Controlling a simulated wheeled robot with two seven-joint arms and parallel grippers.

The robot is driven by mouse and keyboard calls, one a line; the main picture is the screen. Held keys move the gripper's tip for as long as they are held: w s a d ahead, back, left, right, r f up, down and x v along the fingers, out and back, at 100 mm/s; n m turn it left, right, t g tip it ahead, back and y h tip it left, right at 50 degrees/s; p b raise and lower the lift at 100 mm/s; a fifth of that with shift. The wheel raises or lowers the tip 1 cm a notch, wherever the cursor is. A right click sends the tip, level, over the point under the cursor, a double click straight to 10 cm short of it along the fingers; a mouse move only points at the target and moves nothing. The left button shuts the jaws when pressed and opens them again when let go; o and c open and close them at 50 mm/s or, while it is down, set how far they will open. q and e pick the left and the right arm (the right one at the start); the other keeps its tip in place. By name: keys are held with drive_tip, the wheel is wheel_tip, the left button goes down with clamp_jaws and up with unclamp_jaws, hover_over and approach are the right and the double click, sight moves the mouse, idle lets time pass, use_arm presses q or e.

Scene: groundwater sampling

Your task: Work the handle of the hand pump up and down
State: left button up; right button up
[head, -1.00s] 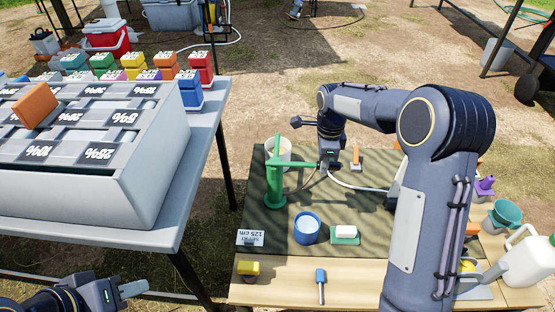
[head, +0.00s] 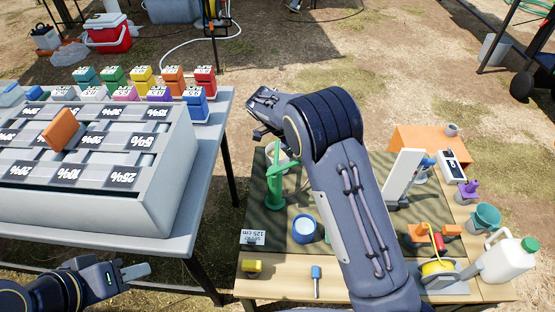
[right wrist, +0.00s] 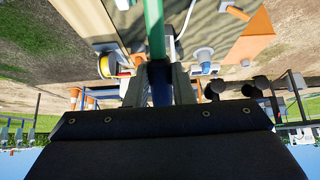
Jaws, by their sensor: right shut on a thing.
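The green hand pump (head: 274,190) stands upright at the back left of the mat-covered table in the head view. Its green handle leaves the top of the body toward the right and goes behind my right arm. In the right wrist view, the green handle (right wrist: 154,28) runs down to my right gripper (right wrist: 160,88), which is shut on its dark end. In the head view my right arm hides that gripper. My left gripper (head: 134,271) is at the lower left, away from the pump; its finger gap is unclear.
A blue-rimmed cup (head: 304,229), a sign (head: 252,237) and a white bucket (head: 290,150) are near the pump. A grey table (head: 205,175) with a sample box (head: 100,205) is at left.

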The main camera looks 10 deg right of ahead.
drive_tip(key=shift+d, duration=0.2)
drive_tip(key=s+d+f+t+y+b, duration=0.1)
drive_tip(key=d+f+y+b, duration=0.3)
drive_tip(key=f+y+b, duration=0.3)
drive_tip(key=shift+f+t+b, duration=0.4)
drive_tip(key=shift+b, duration=0.3)
drive_tip(key=o, duration=0.9)
